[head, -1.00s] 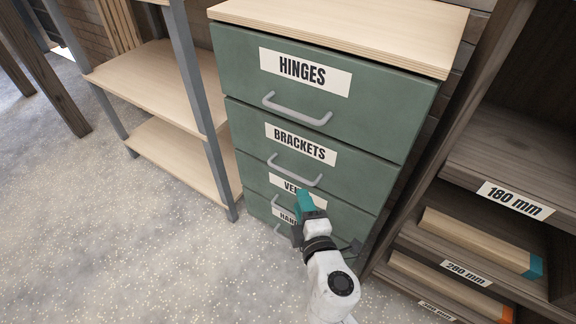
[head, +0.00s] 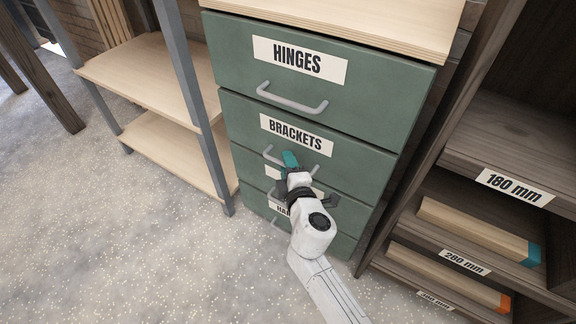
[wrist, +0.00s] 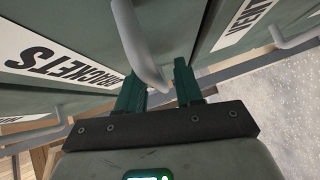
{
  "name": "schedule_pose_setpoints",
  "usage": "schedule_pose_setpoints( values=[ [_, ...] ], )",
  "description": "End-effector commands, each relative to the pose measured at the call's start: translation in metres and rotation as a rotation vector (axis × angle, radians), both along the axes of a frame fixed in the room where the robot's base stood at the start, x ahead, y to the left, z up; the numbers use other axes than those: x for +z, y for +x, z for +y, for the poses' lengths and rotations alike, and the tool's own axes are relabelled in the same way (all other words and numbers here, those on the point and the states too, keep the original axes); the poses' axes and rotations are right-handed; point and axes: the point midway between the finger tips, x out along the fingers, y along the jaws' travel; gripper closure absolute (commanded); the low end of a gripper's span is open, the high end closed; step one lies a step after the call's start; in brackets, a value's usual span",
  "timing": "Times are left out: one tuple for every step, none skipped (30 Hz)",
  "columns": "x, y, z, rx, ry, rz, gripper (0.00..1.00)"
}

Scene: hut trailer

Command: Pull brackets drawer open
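The brackets drawer (head: 240,125) is a green front with a white BRACKETS label (head: 296,134), second from the top, flush with its neighbours. Its grey bar handle (head: 270,155) is partly hidden behind my gripper (head: 289,160). In the wrist view the BRACKETS label (wrist: 60,62) is at the left and the handle (wrist: 139,45) runs down between my two dark green fingers (wrist: 158,78). The fingers are apart, one on each side of the bar. I cannot tell whether either one touches it.
The HINGES drawer (head: 225,50) above is shut; lower drawers are partly hidden by my arm. A wooden shelf rack (head: 150,70) stands left, and a dark shelf with boards (head: 475,232) stands right. The speckled floor (head: 130,240) in front is clear.

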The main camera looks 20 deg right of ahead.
Motion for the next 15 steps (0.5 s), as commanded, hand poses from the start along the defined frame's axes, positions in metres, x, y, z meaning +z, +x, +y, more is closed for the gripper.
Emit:
schedule_pose_setpoints(
  values=[
    [0.0001, -0.0001, -0.0001, 0.000, 0.000, 0.000, 0.64],
    [0.0002, -0.0001, -0.0001, 0.000, 0.000, 0.000, 0.64],
    [0.0002, -0.0002, -0.0001, 0.000, 0.000, 0.000, 0.64],
    [0.0002, -0.0002, -0.0001, 0.000, 0.000, 0.000, 0.67],
    [0.0002, -0.0002, 0.0000, 0.000, 0.000, 0.000, 0.70],
    [0.0002, -0.0002, 0.0000, 0.000, 0.000, 0.000, 0.74],
    [0.0002, -0.0002, 0.0000, 0.000, 0.000, 0.000, 0.77],
    [0.0002, -0.0003, 0.0000, 0.000, 0.000, 0.000, 0.80],
    [0.0002, -0.0003, 0.0000, 0.000, 0.000, 0.000, 0.83],
    [0.0003, -0.0003, 0.0000, 0.000, 0.000, 0.000, 0.86],
    [0.0002, -0.0003, 0.0000, 0.000, 0.000, 0.000, 0.89],
    [0.0002, -0.0003, 0.0000, 0.000, 0.000, 0.000, 0.93],
    [0.0002, -0.0003, 0.0000, 0.000, 0.000, 0.000, 0.96],
    [0.0002, -0.0004, 0.0000, 0.000, 0.000, 0.000, 0.99],
    [0.0002, -0.0004, 0.0000, 0.000, 0.000, 0.000, 1.00]
  ],
)
